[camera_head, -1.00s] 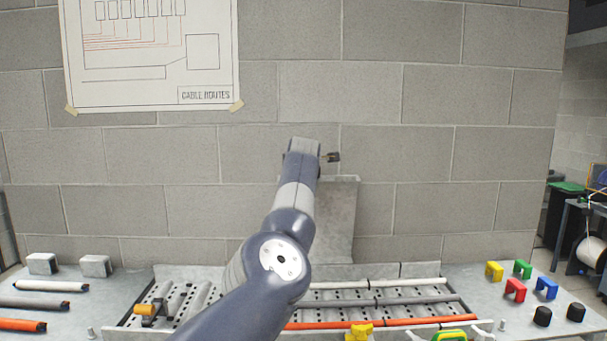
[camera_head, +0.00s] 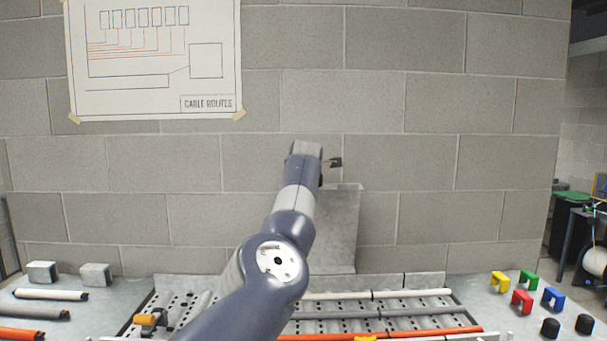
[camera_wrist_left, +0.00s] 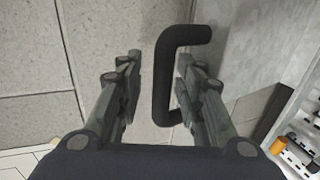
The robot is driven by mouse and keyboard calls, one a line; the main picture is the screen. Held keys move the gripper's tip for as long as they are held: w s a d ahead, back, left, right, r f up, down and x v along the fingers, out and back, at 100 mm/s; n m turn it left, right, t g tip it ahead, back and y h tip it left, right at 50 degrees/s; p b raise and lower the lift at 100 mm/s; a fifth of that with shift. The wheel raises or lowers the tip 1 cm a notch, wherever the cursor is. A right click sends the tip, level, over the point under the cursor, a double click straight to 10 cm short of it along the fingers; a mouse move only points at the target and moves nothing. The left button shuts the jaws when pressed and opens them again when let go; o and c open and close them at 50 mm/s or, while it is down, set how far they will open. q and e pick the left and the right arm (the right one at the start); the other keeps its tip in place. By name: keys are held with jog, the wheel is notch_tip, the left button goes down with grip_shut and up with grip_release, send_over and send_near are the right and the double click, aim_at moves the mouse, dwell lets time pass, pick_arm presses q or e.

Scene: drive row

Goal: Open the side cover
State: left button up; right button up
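The grey cover panel (camera_head: 343,235) stands upright against the block wall, behind the tray and partly hidden by my left arm. My left gripper is mostly hidden behind its own wrist in the head view; only a small dark part shows to the right of the wrist. In the left wrist view my left gripper (camera_wrist_left: 160,85) is open. A black C-shaped handle (camera_wrist_left: 166,75) on a grey surface has its long bar between the two fingers, clear of the left finger and close to the right one. My right gripper is not in view.
A perforated tray (camera_head: 180,298) with white, grey and orange cables lies below the panel. An orange-handled part (camera_head: 146,319) sits at its left. Loose cables (camera_head: 50,295) lie at left, coloured clips (camera_head: 522,300) and black caps (camera_head: 585,323) at right. Wall space beside the panel is clear.

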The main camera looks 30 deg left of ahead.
pick_arm(q)
jog(key=shift+s+d+r, duration=0.2)
jog(key=shift+s+d, duration=0.05)
jog(key=shift+s, duration=0.05)
jog(key=v, duration=1.1)
dwell(0.5)
